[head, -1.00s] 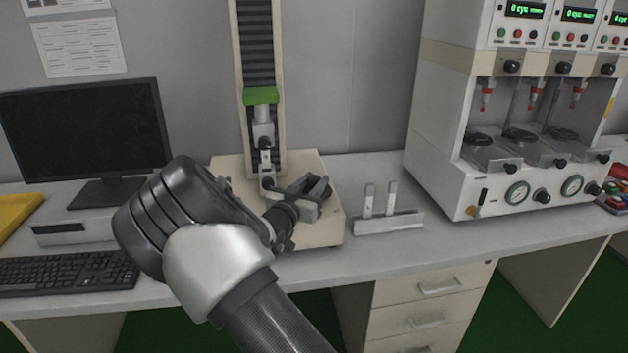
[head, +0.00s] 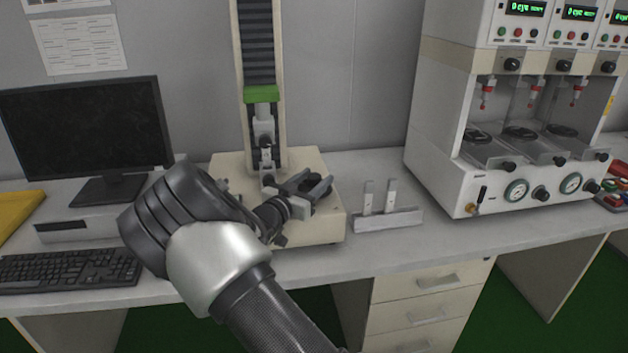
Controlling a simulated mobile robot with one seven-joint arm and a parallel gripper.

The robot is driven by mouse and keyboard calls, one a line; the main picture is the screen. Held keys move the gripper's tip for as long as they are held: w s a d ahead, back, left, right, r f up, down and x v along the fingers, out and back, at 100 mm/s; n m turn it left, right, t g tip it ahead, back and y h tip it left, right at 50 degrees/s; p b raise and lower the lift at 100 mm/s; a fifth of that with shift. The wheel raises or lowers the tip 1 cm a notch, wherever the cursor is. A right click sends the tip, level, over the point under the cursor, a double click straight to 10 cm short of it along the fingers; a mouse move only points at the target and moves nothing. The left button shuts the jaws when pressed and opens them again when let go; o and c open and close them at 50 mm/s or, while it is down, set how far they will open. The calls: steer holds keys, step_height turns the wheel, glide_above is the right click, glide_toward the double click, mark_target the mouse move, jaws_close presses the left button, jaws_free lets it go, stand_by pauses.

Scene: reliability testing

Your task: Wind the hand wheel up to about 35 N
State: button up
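The test stand (head: 235,170) has a pale base on the bench and a tall column with a green crosshead (head: 261,94). Grips hang below the crosshead. The dark hand wheel (head: 322,190) sits at the right of the base, partly hidden by my gripper (head: 307,191). My gripper reaches in from the left at the wheel, its grey fingers apart with dark wheel parts between or behind them. I cannot tell whether the fingers press on the wheel. No force readout is legible on the stand.
A rack with two upright pale specimens (head: 388,215) stands right of the base. A monitor (head: 85,135) and keyboard (head: 70,269) are at left. A large white machine with gauges (head: 470,150) stands at right. Bare bench lies in front of the rack.

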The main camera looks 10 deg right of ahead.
steer(key=p+v, duration=0.2)
steer(key=v, duration=1.5)
steer(key=shift+s, duration=0.2)
steer(key=shift+w+a, duration=0.1)
